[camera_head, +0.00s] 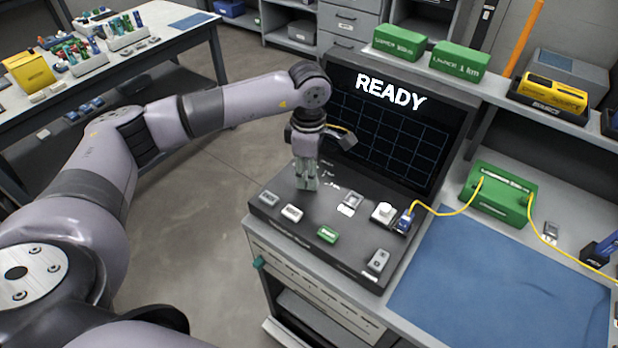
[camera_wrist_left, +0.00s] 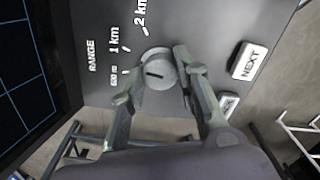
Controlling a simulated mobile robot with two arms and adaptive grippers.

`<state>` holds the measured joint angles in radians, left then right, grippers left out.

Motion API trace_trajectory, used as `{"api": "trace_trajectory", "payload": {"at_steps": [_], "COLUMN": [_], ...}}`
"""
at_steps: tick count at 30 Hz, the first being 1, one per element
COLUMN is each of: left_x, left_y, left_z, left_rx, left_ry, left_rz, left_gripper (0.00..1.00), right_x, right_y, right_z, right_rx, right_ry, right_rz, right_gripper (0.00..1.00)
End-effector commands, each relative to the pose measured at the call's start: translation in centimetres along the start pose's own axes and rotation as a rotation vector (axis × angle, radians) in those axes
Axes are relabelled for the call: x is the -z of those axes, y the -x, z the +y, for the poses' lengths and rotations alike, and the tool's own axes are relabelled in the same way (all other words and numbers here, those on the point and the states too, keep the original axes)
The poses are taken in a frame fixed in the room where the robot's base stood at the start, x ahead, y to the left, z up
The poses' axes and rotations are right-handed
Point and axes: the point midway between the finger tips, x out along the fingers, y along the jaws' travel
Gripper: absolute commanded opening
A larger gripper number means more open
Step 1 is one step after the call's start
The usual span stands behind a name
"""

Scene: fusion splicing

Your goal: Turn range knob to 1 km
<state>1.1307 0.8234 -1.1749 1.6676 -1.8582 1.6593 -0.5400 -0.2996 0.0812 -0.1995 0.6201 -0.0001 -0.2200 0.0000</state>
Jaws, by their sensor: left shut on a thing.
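The range knob (camera_wrist_left: 157,77) is a light grey round dial on the black instrument panel (camera_head: 330,226). In the left wrist view its dark mark lies crosswise, its left end toward the lowest tick, by the 500 m label. The 1 km label (camera_wrist_left: 115,40) and the 2 km label (camera_wrist_left: 140,13) sit above that. My left gripper (camera_head: 307,184) points down at the panel's back left. In the left wrist view its fingers (camera_wrist_left: 158,70) are shut on the knob, one on each side. In the head view the gripper hides the knob. My right gripper is not in view.
Beside the knob is the NEXT button (camera_wrist_left: 249,61). The screen (camera_head: 390,130) behind the panel reads READY. A yellow fibre runs from a blue connector (camera_head: 403,222) to a green box (camera_head: 498,193). A blue mat (camera_head: 500,285) lies to the right.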

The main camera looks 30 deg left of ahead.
Motion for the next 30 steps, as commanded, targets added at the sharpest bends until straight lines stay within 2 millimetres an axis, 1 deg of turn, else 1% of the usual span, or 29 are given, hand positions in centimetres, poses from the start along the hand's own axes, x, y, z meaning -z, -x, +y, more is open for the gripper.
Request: {"api": "trace_trajectory", "payload": {"at_steps": [1, 3, 12, 29, 30], "left_x": [0.0, 0.0, 0.0, 0.0, 0.0], "left_y": [-0.2, -0.2, 0.0, 0.1, 0.1], "left_z": [0.1, 0.1, 0.0, 0.0, 0.0], "left_rx": [-0.003, -0.003, -0.001, -0.002, -0.002], "left_ry": [-0.031, -0.075, -0.195, -0.224, -0.223], "left_rz": [-0.001, -0.001, -0.001, -0.001, -0.001], "left_gripper": [0.01, 0.01, 0.01, 0.01, 0.3], "right_x": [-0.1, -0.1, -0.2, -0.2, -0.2], "right_y": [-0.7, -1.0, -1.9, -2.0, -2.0], "right_z": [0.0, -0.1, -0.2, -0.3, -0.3], "right_rx": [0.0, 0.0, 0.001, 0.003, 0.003], "right_ry": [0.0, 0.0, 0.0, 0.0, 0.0], "right_rz": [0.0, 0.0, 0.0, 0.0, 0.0], "right_gripper": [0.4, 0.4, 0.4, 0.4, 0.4]}}
